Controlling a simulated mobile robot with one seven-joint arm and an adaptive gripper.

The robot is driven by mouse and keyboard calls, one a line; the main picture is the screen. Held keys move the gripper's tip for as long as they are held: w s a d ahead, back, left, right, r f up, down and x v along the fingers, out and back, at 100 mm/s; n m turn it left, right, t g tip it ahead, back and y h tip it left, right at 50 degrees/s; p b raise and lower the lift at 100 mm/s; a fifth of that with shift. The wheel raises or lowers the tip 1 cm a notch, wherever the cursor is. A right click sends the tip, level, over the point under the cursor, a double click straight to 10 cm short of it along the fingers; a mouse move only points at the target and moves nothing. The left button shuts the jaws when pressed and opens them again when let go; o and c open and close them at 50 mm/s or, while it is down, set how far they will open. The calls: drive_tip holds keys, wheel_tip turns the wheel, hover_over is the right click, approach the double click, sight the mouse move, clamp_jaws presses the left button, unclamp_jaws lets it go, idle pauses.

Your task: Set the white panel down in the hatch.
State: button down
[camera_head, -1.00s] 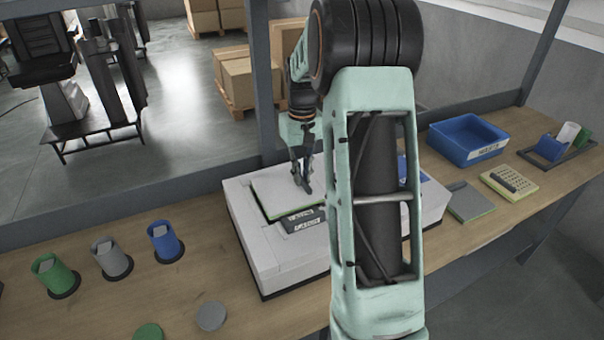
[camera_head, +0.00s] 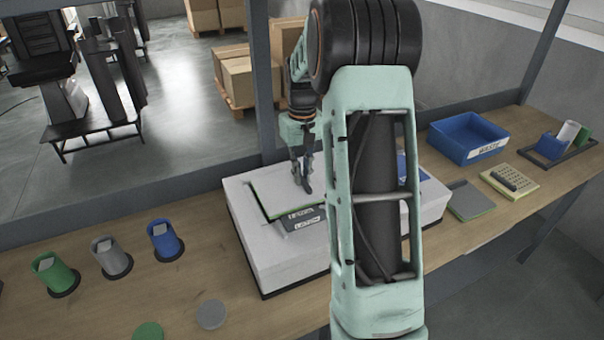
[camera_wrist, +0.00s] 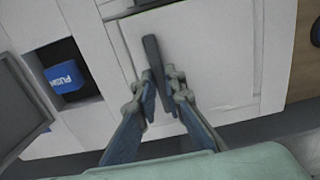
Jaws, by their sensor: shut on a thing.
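The white panel (camera_head: 277,189) has a thin green line along its edge and lies over the top of the white housing (camera_head: 290,262). It also fills the middle of the wrist view (camera_wrist: 208,50), with a dark upright handle bar (camera_wrist: 151,52). My gripper (camera_head: 304,186) is shut on this bar, and the fingers show in the wrist view (camera_wrist: 160,95). The panel sits within a pale frame there; I cannot tell whether it is flush or slightly raised. Two labels show at its near edge in the head view. The hatch opening is mostly hidden beneath the panel.
A blue block marked PUSH (camera_wrist: 66,77) sits in a recess beside the panel. Green, grey and blue cups (camera_head: 165,241) stand left on the wooden bench (camera_head: 120,300). A blue WASTE bin (camera_head: 468,138), a grey plate (camera_head: 470,201) and a yellow keypad (camera_head: 510,181) are right.

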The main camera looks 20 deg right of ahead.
drive_tip(key=shift+f, duration=0.3)
idle(0.5)
drive_tip(key=c, duration=1.9)
unclamp_jaws()
drive_tip(key=shift+c, duration=0.2)
drive_tip(key=shift+r, duration=0.15)
drive_tip(key=shift+r+p, duration=2.5)
drive_tip(key=shift+r, duration=0.9)
